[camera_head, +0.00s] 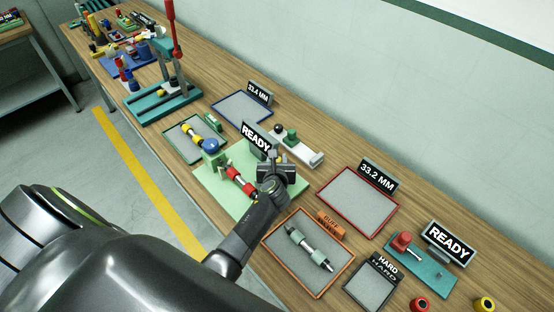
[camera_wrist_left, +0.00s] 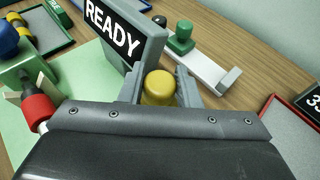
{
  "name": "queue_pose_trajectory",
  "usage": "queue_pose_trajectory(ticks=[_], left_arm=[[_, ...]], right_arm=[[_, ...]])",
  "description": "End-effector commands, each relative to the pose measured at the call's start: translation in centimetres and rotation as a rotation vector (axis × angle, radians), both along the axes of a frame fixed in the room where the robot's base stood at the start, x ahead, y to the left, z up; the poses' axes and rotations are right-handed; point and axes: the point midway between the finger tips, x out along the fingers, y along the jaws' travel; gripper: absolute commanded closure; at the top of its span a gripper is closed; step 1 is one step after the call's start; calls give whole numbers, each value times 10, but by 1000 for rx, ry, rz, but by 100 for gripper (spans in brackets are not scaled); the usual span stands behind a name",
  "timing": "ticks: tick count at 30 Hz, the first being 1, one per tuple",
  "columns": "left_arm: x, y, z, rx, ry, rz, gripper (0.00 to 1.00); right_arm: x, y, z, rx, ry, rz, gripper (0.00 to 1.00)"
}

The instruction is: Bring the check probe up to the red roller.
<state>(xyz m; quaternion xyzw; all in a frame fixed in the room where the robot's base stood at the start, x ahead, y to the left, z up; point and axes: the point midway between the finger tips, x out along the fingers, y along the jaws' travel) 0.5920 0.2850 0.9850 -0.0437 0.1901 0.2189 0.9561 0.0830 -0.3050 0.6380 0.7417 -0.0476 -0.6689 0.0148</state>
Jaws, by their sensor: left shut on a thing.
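The red roller (camera_head: 240,183) lies along its shaft on the pale green board (camera_head: 212,186), near a blue-topped green block. In the left wrist view the red roller (camera_wrist_left: 40,112) is at the left edge, apart from my fingers. My left gripper (camera_head: 275,182) is just right of the roller, over the board's right part. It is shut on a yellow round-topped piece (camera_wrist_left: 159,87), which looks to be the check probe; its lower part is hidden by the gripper. My right gripper is not in view.
A READY sign (camera_head: 256,139) stands close behind my gripper. A pale rail with a green knob (camera_head: 291,138) is behind it. A red-rimmed tray (camera_head: 357,202) lies to the right, and an orange-rimmed tray (camera_head: 284,268) with a grey-green roller lies in front.

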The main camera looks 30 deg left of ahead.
Motion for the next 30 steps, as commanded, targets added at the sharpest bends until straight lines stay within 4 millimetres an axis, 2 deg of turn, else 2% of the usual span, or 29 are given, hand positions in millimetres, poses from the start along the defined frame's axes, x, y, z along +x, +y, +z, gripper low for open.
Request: queue_pose_trajectory(ticks=[4,12,22,23,27,30], left_arm=[[-6,3,-1,1,1,1,100],[-39,14,-1,0,2,1,100],[-43,16,-1,2,4,2,100],[-43,16,-1,2,4,2,69],[-43,15,-1,2,3,2,51],[-42,15,-1,2,2,1,48]], right_arm=[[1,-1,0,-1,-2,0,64],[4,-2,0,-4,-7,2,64],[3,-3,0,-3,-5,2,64],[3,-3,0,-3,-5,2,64],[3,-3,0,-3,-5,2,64],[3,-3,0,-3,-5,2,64]])
